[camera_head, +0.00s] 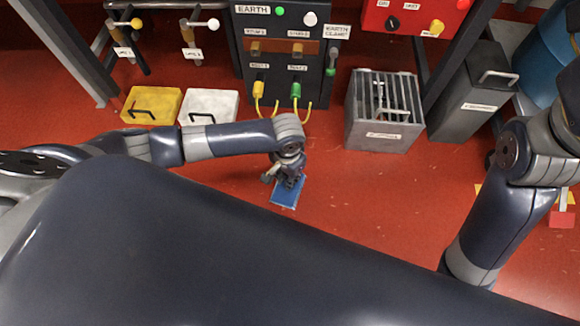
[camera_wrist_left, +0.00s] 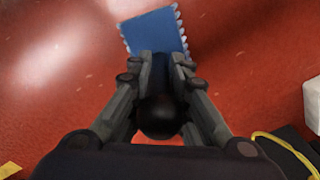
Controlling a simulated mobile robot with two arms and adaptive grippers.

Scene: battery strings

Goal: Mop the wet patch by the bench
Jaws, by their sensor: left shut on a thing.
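My left gripper (camera_head: 286,180) is low over the red floor in the middle of the head view. It is shut on a blue mop pad's (camera_head: 288,192) holder. In the left wrist view, the blue pad (camera_wrist_left: 153,32) with a pale scalloped edge lies beyond the fingers (camera_wrist_left: 160,75), and a black round knob (camera_wrist_left: 160,117) sits between them. I cannot tell whether the pad touches the floor. No clear wet patch shows; pale glossy areas on the floor in the wrist view may be only reflections. My right arm is at the right, its gripper out of view.
Yellow (camera_head: 152,106) and white (camera_head: 208,107) boxes stand left of the earth panel (camera_head: 283,50), whose yellow cables hang to the floor. A grey slotted crate (camera_head: 384,132) and a dark grey bin (camera_head: 462,115) stand to its right. Open red floor lies right of my left gripper.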

